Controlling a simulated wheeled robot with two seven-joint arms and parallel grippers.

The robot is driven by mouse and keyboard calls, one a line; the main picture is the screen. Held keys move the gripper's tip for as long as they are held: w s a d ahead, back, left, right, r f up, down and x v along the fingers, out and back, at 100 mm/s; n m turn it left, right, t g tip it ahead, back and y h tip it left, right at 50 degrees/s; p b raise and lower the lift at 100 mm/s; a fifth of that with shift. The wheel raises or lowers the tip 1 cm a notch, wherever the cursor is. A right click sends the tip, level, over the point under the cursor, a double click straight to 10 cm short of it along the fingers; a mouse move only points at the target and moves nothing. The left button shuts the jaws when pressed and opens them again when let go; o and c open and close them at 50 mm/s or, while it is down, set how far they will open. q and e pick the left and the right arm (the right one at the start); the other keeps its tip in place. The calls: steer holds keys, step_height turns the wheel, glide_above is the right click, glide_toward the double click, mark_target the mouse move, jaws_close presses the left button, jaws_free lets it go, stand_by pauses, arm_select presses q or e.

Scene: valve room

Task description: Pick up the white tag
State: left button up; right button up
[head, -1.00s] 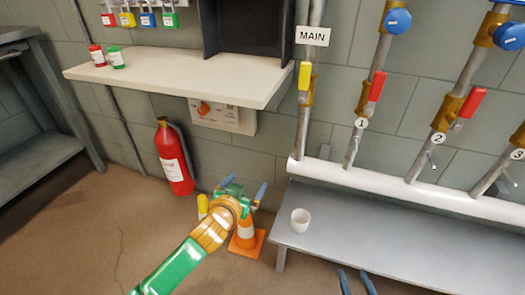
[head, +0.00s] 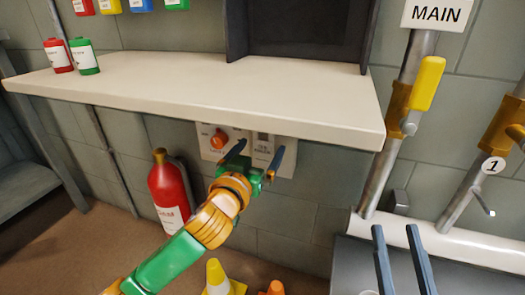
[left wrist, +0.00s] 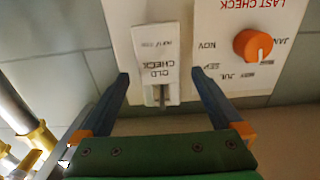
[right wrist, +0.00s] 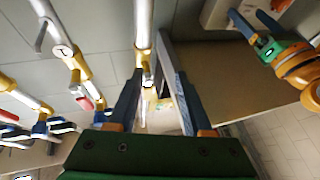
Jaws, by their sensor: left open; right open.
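A white tag (left wrist: 155,50) printed "OLD CHECK" is on a white panel under the shelf, seen upside down in the left wrist view. A peg-like grey piece shows at its end nearest me. In the head view the tag (head: 263,150) is partly behind my left gripper. My left gripper (head: 259,158) is open in front of it. In the left wrist view the left gripper's fingers (left wrist: 160,76) stand on either side of the tag, with gaps on both sides. My right gripper (head: 396,232) is open and empty at the lower right, low by the pipes.
The white shelf (head: 190,85) overhangs the panel. An orange dial (left wrist: 253,46) is beside the tag. A red extinguisher (head: 168,190) and cones (head: 216,278) stand below. Pipes with a yellow valve handle (head: 428,83) rise at right, above a grey bench (head: 352,262).

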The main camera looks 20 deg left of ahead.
arm_select(q)
steer(key=w, duration=0.2)
steer(key=shift+w+d, duration=0.1)
steer(key=shift+w, duration=0.25)
steer(key=c, duration=1.4)
arm_select(e)
steer(key=s+r+t+y, duration=0.1)
steer(key=r, duration=0.1)
steer(key=s+r+t, duration=0.1)
steer(key=s+r, duration=0.1)
steer(key=shift+s+r+n+t+y, duration=0.2)
steer(key=shift+n+t+y, duration=0.1)
steer(key=shift+t+y, duration=0.1)
